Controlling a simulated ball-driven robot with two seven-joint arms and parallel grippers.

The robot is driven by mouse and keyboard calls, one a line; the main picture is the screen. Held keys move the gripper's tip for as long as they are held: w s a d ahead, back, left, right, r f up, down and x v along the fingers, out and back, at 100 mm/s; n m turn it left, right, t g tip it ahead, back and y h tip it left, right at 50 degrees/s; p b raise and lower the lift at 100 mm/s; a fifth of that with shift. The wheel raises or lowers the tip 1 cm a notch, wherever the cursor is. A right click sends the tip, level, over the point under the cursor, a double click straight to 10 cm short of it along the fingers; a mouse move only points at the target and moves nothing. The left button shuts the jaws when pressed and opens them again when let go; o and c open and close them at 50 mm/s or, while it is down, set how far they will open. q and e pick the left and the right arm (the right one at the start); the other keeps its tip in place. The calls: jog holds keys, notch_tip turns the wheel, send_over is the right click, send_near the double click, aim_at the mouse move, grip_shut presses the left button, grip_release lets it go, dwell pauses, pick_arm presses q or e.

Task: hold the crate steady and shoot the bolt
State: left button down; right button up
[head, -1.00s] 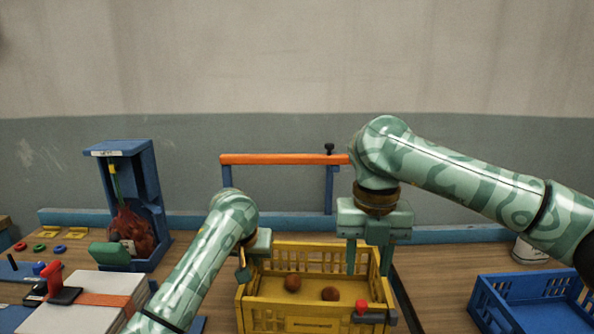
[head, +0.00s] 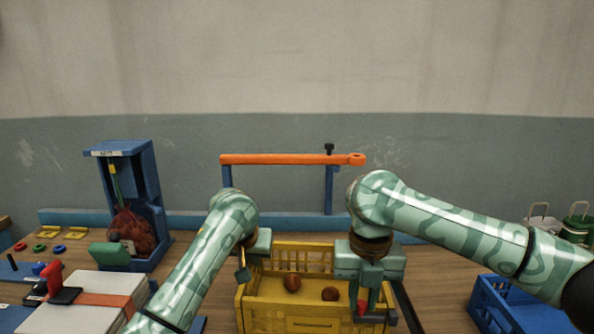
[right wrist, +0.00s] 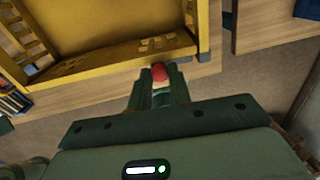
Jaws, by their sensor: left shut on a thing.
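The yellow crate (head: 309,325) stands on the bench in front of me with two round brown things inside. My left gripper (head: 243,272) is shut on the crate's left rim. The bolt's red knob (head: 361,307) is at the crate's front right corner, and it also shows in the right wrist view (right wrist: 159,72). My right gripper (head: 366,297) points down at the knob, its fingertips at either side of it. I cannot tell whether they press on it. The bolt's bar is mostly hidden by my right gripper.
An orange bar (head: 270,159) on blue posts stands behind the crate. A blue stand (head: 150,190) holding a red net sack (head: 132,228) is at left. A blue crate (head: 500,310) is at right.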

aim_at(378, 315)
jog(key=shift+c, duration=0.9)
jog(key=shift+d, duration=0.15)
jog(key=shift+s+d, duration=0.1)
jog(key=shift+d, duration=1.35)
pick_arm(q)
jog(key=shift+a+f, duration=0.1)
pick_arm(e)
jog(key=o, duration=0.9)
jog(key=shift+c, duration=0.2)
